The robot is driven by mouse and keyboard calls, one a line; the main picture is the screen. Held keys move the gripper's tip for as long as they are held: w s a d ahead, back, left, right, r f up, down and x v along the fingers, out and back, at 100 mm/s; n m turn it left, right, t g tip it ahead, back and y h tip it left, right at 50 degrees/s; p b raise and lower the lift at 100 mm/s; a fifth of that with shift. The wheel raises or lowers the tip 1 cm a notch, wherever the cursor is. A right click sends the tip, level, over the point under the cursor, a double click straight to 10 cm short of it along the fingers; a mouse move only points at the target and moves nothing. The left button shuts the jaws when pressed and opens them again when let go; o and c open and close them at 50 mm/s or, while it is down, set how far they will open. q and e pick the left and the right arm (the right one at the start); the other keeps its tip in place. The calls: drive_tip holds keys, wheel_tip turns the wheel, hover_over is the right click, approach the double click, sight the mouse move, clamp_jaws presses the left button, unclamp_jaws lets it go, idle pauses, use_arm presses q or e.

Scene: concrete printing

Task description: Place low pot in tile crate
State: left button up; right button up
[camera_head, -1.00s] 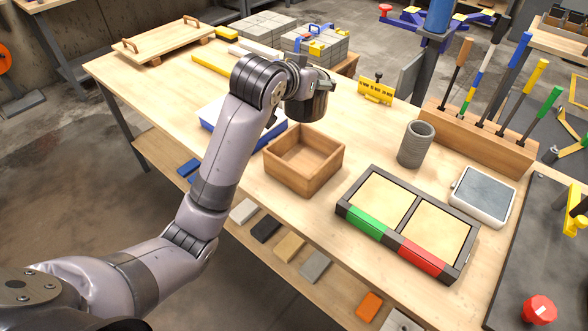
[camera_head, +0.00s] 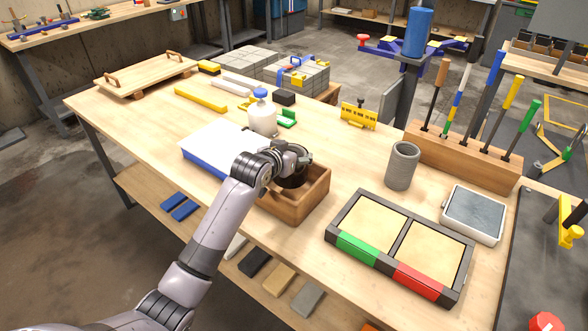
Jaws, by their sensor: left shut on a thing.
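The tile crate is an open wooden box (camera_head: 304,205) at the middle of the table's near side. My left gripper (camera_head: 293,168) is at the crate's opening, seen from behind its wrist. It is shut on the low pot (camera_head: 294,182), a dark round thing that shows only in part below it, inside the crate's walls. The fingertips and the pot's base are mostly hidden by my arm and the crate, so I cannot tell whether the pot touches the floor of the crate. My right gripper is not in view.
A tall grey ribbed pot (camera_head: 402,166) stands right of the crate. A framed tray (camera_head: 337,229) with green and red front pieces lies nearer. A white spray bottle (camera_head: 262,118) and a white-and-blue slab (camera_head: 194,158) are behind and left. A wooden tool rack (camera_head: 462,157) stands at right.

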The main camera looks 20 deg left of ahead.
use_arm(q)
drive_tip(key=shift+f, duration=2.6)
drive_tip(key=o, duration=1.7)
drive_tip(key=shift+f, duration=0.2)
drive_tip(key=shift+c, duration=0.2)
drive_tip(key=v, duration=1.2)
drive_tip(key=shift+s, duration=0.1)
